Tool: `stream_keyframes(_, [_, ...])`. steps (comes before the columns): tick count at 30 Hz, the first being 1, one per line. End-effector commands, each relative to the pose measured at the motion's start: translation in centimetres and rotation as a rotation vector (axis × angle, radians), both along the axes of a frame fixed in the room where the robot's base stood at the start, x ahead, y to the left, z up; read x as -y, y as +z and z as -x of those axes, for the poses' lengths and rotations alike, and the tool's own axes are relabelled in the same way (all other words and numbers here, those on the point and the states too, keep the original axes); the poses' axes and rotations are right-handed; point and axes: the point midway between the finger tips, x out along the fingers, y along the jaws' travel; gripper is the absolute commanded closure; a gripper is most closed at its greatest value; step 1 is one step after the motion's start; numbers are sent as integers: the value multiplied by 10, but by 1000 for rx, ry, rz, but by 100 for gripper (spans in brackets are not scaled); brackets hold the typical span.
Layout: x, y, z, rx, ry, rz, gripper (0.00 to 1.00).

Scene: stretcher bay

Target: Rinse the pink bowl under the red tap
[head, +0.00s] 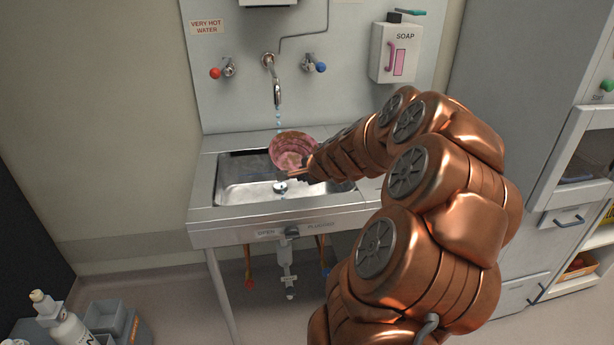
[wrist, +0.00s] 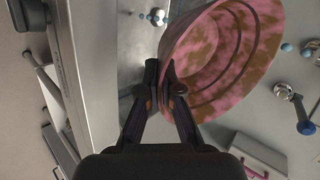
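The pink bowl (head: 297,148), blotched with brown inside, is tilted beneath the spout (head: 276,90) and above the sink basin (head: 232,191). Bluish drops fall from the spout towards the bowl. My gripper (head: 303,174) is shut on the bowl's rim; the wrist view shows both fingers (wrist: 166,88) pinching the wall of the bowl (wrist: 225,50). The red tap (head: 222,69) is on the wall left of the spout, under a "VERY HOT WATER" sign (head: 207,26). Which tap feeds the water I cannot tell. My forearm hides the basin's right part.
A blue tap (head: 314,63) is right of the spout, and a soap dispenser (head: 396,52) hangs further right. A drain knob (head: 291,232) with an open/plugged label is on the sink's front. A grey cabinet (head: 500,110) stands right; bottles and bins (head: 105,318) are lower left.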

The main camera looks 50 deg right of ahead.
Motion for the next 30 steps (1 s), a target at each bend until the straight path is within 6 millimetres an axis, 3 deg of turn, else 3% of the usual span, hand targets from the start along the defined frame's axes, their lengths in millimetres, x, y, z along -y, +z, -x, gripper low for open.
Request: stream_keyframes(30, [27,-15,-73,0,1,-1,100])
